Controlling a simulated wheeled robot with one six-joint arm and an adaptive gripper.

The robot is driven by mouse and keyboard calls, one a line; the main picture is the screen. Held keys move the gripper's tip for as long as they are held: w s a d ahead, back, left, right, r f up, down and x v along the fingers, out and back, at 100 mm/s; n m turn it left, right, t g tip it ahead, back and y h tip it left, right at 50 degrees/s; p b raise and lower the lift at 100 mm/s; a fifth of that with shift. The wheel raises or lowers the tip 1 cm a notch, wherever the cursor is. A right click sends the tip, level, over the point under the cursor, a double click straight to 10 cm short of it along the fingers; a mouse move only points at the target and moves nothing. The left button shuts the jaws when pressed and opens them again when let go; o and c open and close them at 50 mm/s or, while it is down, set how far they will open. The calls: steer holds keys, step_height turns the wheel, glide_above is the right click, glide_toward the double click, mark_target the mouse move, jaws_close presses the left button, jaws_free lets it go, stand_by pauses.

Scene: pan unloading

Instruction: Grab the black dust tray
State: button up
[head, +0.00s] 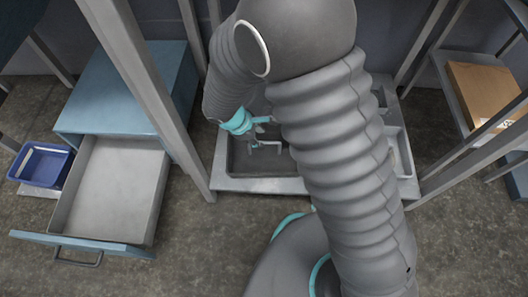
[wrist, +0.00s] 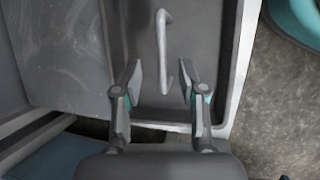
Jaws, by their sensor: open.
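The dust tray (head: 245,166) is a dark grey, shallow pan set in a lighter grey frame on the floor, in the middle of the head view. It also fills the upper middle of the wrist view (wrist: 205,35). A pale bar handle (wrist: 162,45) stands on it. My gripper (wrist: 160,76) is open, with one finger on each side of the handle's near end. The fingers look apart from the handle. In the head view my gripper (head: 262,136) is over the tray, and my arm hides much of the tray's right part.
A blue cabinet with a pulled-out, empty grey drawer (head: 112,180) is at left. A blue bin (head: 42,165) stands beside it. Grey posts (head: 150,90) rise on both sides of the tray. A cardboard box (head: 485,90) sits on a shelf at right.

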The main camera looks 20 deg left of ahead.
mark_target(264, 142)
steer(key=shift+b+x, duration=0.7)
steer(key=shift+x, duration=2.15)
steer(key=shift+s, duration=0.1)
jaws_close()
